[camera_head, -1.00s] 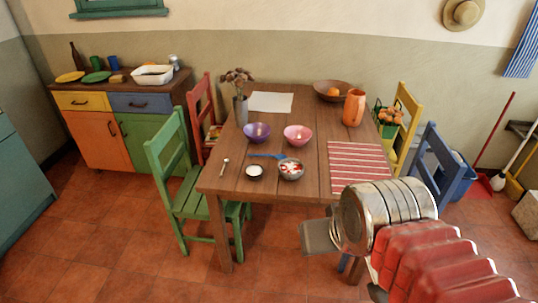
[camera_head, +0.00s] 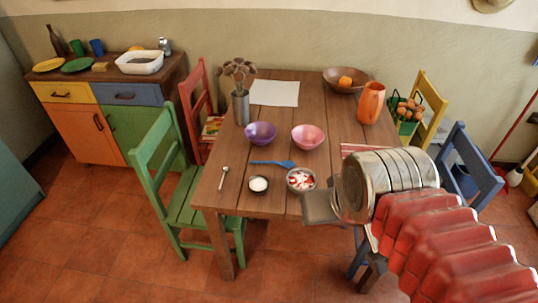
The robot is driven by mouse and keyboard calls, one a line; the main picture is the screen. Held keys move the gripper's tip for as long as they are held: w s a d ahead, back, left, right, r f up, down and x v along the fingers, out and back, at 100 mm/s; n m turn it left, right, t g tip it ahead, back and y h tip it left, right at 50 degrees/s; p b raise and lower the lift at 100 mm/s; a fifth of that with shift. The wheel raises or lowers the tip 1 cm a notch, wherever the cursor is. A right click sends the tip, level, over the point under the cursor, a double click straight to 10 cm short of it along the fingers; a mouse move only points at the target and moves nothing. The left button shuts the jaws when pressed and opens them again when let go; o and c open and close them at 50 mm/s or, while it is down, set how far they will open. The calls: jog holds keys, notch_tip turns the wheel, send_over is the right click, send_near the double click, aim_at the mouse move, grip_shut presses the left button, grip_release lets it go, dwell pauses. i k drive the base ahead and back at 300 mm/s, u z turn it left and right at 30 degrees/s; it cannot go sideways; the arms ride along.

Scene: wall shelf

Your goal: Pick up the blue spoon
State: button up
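The blue spoon (camera_head: 273,163) lies on the wooden table (camera_head: 325,130), between the purple bowl (camera_head: 260,134) and a small white-filled dish (camera_head: 258,184). Its wider end points right, near a metal bowl with red and white contents (camera_head: 300,180). My gripper (camera_head: 320,208) is at the table's front edge, to the right of and nearer than the spoon. Only a flat grey part of it shows, so its opening cannot be told. My arm covers the table's front right part and most of the striped mat.
A pink bowl (camera_head: 308,137), a small light spoon (camera_head: 223,178), a vase of dried flowers (camera_head: 240,100) and an orange jug (camera_head: 370,102) stand or lie on the table. Green (camera_head: 180,205), red and blue chairs surround it. Floor is clear at front left.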

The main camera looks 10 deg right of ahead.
aim_at(287, 163)
jog(key=u, duration=0.3)
jog(key=i, duration=0.65)
jog(key=u, duration=0.75)
jog(key=i, duration=0.4)
jog(key=u, duration=0.2)
